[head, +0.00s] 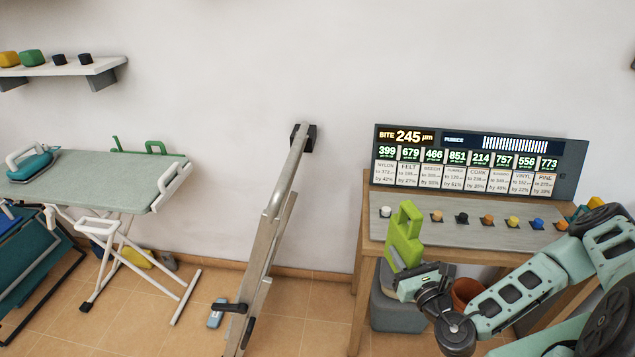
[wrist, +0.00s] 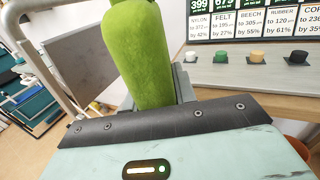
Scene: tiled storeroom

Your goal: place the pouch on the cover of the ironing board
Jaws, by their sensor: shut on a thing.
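The lime-green pouch (head: 405,238) is upright in my gripper (head: 400,272), in front of the left end of the workbench in the head view. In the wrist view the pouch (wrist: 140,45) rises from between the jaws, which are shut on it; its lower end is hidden. The ironing board (head: 90,222) stands at the left on white folding legs. Its grey-green cover (head: 105,178) is mostly bare, with a teal iron (head: 30,167) at its left end. My gripper and the pouch are well to the right of the board.
A metal ladder-like frame (head: 268,235) leans on the wall between the board and the workbench (head: 455,232). Several small coloured knobs and a lit display (head: 465,160) are on the bench. A wall shelf (head: 75,68) is above the board. A green rack (head: 140,147) is at the board's far edge.

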